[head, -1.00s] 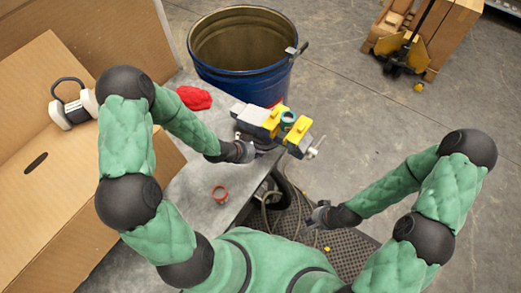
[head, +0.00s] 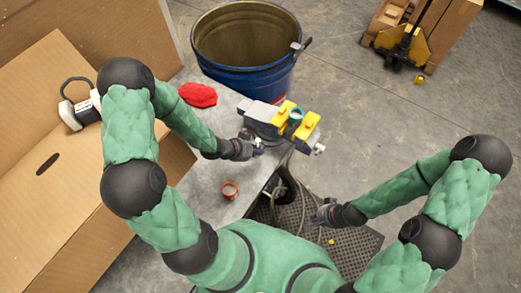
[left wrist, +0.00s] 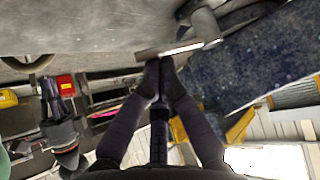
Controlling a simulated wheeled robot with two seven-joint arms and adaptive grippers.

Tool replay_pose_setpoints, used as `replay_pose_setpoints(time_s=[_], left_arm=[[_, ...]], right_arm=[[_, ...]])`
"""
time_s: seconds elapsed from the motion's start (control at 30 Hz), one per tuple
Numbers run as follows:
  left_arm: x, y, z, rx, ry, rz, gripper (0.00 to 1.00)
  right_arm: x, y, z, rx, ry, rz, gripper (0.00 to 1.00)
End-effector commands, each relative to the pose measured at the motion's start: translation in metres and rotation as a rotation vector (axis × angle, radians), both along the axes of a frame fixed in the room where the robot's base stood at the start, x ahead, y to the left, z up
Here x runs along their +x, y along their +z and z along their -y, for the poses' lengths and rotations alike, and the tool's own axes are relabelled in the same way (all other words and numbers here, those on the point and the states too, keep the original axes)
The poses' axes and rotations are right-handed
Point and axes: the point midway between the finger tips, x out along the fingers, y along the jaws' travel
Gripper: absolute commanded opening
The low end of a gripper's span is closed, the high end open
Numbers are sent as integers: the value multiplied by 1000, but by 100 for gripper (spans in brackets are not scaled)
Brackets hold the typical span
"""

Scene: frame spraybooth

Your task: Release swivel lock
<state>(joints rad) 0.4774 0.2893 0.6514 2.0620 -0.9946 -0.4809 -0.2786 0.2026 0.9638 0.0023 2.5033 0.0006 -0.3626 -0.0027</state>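The vise (head: 265,116), with yellow jaw covers and a teal ring-shaped part (head: 295,117) between them, is mounted at the bench's right edge. My left gripper (head: 257,147) is low at its near left side. In the left wrist view, my left gripper (left wrist: 161,62) has its fingertips together at a flat metal bar, apparently the swivel lock lever (left wrist: 181,48), beside the vise base. I cannot tell whether part of the lever is between the tips. The head view hides most of this contact. My right gripper (head: 321,211) is open and empty above the dark floor mat, away from the vise.
A red cloth (head: 198,95) and an orange-red ring (head: 229,190) lie on the grey bench (head: 205,172). Cardboard boxes (head: 45,195) stand left. A blue drum (head: 245,73) stands behind the bench. A hose hangs below the vise. Open floor lies right.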

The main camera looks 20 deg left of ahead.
Motion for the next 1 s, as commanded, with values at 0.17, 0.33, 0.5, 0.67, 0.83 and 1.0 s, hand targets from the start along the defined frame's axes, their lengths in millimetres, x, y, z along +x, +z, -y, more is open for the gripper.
replay_pose_setpoints(time_s=[0.17,0.33,0.5,0.67,0.83,1.0], left_arm=[[-1,0,-4,1,1,0,0],[-1,0,-6,1,1,0,0],[-1,0,-6,1,1,0,0],[-1,0,-6,1,1,0,0],[-1,0,-6,1,1,0,0],[-7,9,-13,1,2,2,0]], right_arm=[[0,2,0,0,0,0,0],[0,3,0,0,0,0,0],[0,3,0,0,0,0,0],[0,3,0,0,0,0,0],[0,3,0,0,0,0,0],[0,3,0,0,0,0,0]])
